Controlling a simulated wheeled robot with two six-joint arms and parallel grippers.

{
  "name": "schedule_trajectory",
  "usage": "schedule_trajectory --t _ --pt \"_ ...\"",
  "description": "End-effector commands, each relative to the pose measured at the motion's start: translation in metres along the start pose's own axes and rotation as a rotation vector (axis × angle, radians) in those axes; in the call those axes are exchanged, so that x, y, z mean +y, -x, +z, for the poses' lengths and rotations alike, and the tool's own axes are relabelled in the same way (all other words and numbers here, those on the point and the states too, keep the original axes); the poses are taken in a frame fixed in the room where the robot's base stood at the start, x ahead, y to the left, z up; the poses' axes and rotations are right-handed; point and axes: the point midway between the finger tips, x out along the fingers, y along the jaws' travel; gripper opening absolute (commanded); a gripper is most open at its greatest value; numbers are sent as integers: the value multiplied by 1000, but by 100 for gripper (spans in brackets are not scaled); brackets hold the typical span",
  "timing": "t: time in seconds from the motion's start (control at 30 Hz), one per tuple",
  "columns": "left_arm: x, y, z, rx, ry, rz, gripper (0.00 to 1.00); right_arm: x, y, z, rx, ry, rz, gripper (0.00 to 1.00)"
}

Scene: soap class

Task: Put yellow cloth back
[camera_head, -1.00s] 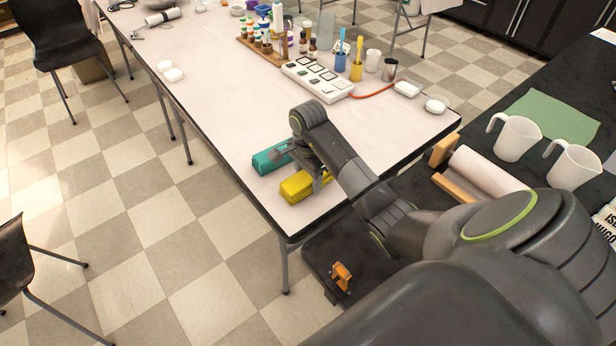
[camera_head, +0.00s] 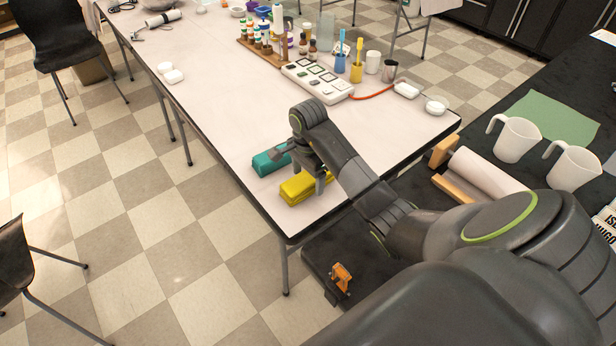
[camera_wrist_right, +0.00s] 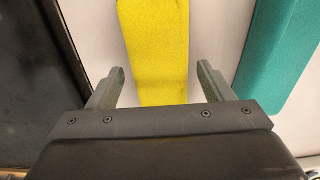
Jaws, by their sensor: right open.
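The yellow cloth (camera_head: 302,189) is a folded block lying near the front corner of the white table (camera_head: 215,110). A teal folded cloth (camera_head: 270,161) lies beside it, to the upper left. My right gripper (camera_head: 309,178) is over the yellow cloth. In the right wrist view, the open fingers of my right gripper (camera_wrist_right: 155,88) stand on either side of the yellow cloth (camera_wrist_right: 155,50), with a gap on each side. The teal cloth (camera_wrist_right: 283,60) lies to the right, outside the fingers. The left gripper is not in view.
A power strip (camera_head: 317,81) with a red cord lies further back on the table. Bottles, cups and a white soap dish (camera_head: 436,107) stand behind. A dark counter at right holds white jugs (camera_head: 515,138), a paper roll (camera_head: 487,170) and a green cloth (camera_head: 552,115).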

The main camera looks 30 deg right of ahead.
Motion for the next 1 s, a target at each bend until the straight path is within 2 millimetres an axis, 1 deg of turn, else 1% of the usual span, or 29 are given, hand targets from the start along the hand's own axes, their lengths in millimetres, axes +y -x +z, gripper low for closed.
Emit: schedule_trajectory --t 0.13,0.2,0.7,0.83,1.0 --pt "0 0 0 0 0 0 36 -1 26 -1 3 1 -6 74" --pt "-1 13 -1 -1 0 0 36 0 37 0 1 0 0 74" --pt "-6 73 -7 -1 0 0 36 0 98 0 1 0 0 74" --pt "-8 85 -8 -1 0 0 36 0 109 0 0 0 0 74" --pt "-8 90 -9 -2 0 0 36 0 114 0 0 0 0 74"
